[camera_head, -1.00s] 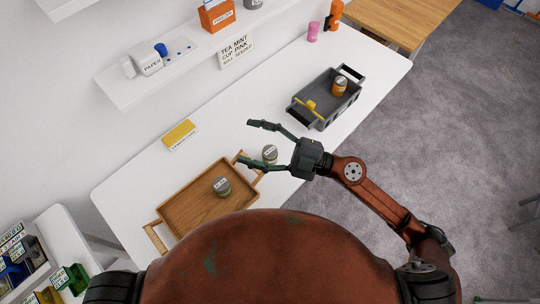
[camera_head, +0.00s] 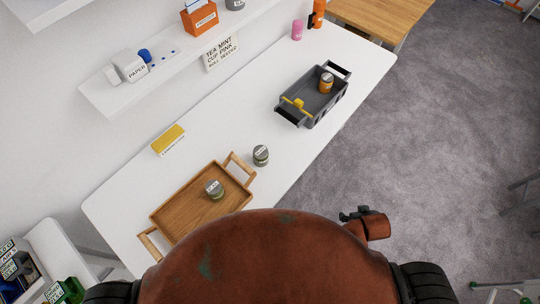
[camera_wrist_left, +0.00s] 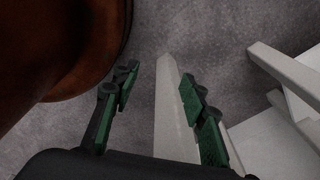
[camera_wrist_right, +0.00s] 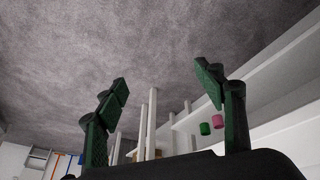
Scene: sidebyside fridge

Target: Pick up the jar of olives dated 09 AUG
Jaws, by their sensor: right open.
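A grey-green jar with a pale lid label (camera_head: 261,155) stands upright on the white table, just beyond the wooden tray's handle. A similar jar (camera_head: 214,189) stands on the wooden tray (camera_head: 172,222). A jar with an orange body (camera_head: 326,83) stands in the grey crate (camera_head: 290,112). The dates on the jars are too small to read. My right gripper (camera_wrist_right: 165,80) is open and empty in its wrist view, with carpet beyond its fingers. My left gripper (camera_wrist_left: 158,78) is open and empty in its wrist view.
A yellow box (camera_head: 168,140) lies near the wall side of the table. A wall shelf (camera_head: 120,95) holds a paper container, and a lettered sign (camera_head: 221,52) is below it. Pink (camera_head: 297,30) and orange bottles stand at the far end.

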